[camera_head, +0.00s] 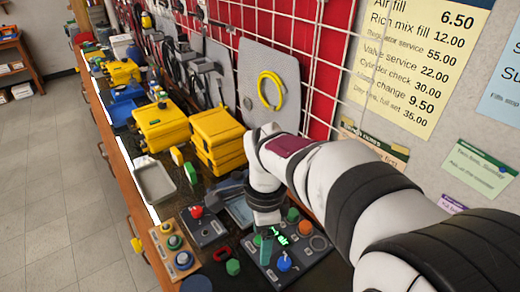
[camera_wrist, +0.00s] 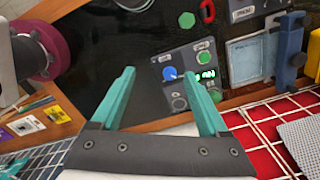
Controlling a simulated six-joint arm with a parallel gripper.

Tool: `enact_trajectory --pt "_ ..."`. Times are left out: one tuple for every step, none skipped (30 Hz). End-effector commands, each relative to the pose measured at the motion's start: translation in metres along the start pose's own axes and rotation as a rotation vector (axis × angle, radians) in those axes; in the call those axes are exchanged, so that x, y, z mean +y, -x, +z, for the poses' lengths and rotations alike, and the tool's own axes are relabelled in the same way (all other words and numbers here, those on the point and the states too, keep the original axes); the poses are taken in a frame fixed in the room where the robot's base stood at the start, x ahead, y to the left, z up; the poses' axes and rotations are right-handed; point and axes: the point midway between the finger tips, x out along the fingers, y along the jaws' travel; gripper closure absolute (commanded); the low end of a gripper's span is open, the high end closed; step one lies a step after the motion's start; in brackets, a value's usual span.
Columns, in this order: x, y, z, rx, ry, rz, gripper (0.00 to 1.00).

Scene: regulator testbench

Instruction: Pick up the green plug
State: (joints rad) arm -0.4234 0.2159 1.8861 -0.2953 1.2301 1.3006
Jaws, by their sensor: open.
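A small green faceted piece, which looks like the green plug (camera_head: 233,267), sits on the dark bench top left of a control panel (camera_head: 262,262). In the wrist view the green plug (camera_wrist: 187,20) shows near the top, beyond my fingertips and apart from them. My gripper (camera_head: 264,245) hangs over the panel, to the right of the plug. In the wrist view my gripper (camera_wrist: 160,78) has its teal fingers spread with nothing between them.
A red ring-like piece (camera_head: 221,252) lies close beside the plug. A wooden button board (camera_head: 165,262) is at left. A grey tray (camera_head: 154,180) and yellow cases (camera_head: 218,140) stand farther back.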

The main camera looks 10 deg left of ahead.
Motion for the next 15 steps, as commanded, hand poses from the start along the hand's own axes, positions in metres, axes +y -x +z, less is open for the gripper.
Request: enact_trajectory --pt "-0.023 -0.017 0.020 0.014 -0.074 0.004 0.22" --pt "-0.035 -0.024 0.030 0.021 -0.126 0.001 0.22" --pt "-0.046 -0.033 0.042 0.028 -0.181 -0.005 0.22" --pt "-0.052 -0.039 0.049 0.032 -0.213 -0.009 0.22" --pt "-0.057 -0.043 0.053 0.034 -0.239 -0.011 0.22" --pt "-0.060 -0.046 0.058 0.036 -0.261 -0.014 0.22" --pt "-0.062 -0.047 0.059 0.036 -0.271 -0.015 0.22" --pt "-0.062 -0.048 0.060 0.036 -0.276 -0.016 0.22" --pt "-0.062 -0.049 0.059 0.037 -0.278 -0.016 0.22" --pt "-0.062 -0.051 0.059 0.037 -0.278 -0.015 0.22" --pt "-0.062 -0.056 0.059 0.038 -0.277 -0.014 0.22" --pt "-0.061 -0.064 0.058 0.038 -0.277 -0.012 0.22" --pt "-0.061 -0.072 0.058 0.038 -0.279 -0.011 0.22" --pt "-0.061 -0.082 0.057 0.039 -0.278 -0.009 0.22" --pt "-0.061 -0.094 0.057 0.039 -0.277 -0.010 0.22"
